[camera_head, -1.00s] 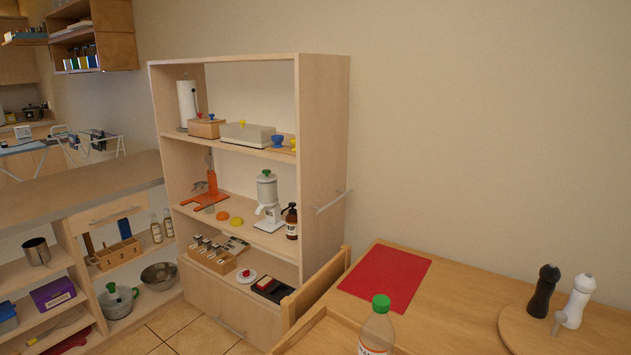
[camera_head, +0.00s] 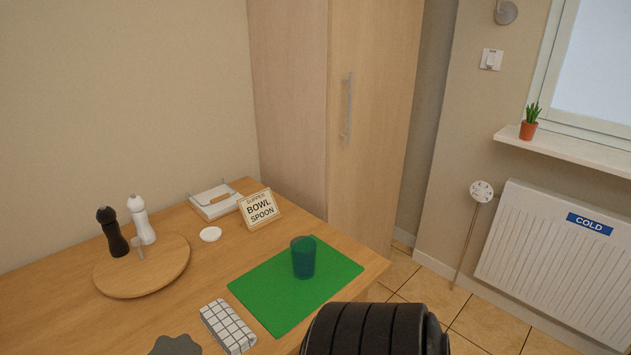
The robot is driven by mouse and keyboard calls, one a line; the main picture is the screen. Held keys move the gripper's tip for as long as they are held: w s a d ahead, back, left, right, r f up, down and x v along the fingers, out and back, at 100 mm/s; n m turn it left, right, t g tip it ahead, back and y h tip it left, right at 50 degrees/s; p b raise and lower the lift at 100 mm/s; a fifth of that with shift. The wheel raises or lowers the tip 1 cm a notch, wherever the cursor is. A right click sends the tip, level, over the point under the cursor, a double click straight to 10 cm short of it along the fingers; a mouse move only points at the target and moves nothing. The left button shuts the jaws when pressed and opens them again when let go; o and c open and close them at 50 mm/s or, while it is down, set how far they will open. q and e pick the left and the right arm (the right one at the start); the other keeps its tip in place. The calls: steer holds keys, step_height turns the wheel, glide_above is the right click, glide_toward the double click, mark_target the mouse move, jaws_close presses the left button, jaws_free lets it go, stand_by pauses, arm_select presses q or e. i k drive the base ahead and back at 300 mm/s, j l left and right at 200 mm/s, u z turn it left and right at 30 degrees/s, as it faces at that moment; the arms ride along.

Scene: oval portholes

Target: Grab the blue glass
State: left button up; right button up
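The blue glass (camera_head: 303,258) stands upright on a green placemat (camera_head: 269,292) near the right end of the wooden table. It looks teal-blue and see-through, and nothing touches it except the mat. A black ribbed part of my own arm shows at the bottom edge, in front of the mat's near corner. Neither gripper is in view.
A sign (camera_head: 259,209), a napkin holder (camera_head: 214,201), a white disc (camera_head: 210,234) and a checked cloth (camera_head: 228,326) are also on the table. A tall cabinet (camera_head: 372,130) stands behind.

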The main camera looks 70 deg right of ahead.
mark_target(302, 250)
steer(key=z, duration=2.25)
steer(key=i+l+u, duration=0.1)
steer(key=l, duration=0.35)
steer(key=i+l+u, duration=0.15)
steer(key=l, duration=0.25)
steer(key=i+l+u, duration=0.1)
steer(key=l, duration=0.35)
steer(key=i+l+u, duration=0.15)
steer(key=l, duration=0.35)
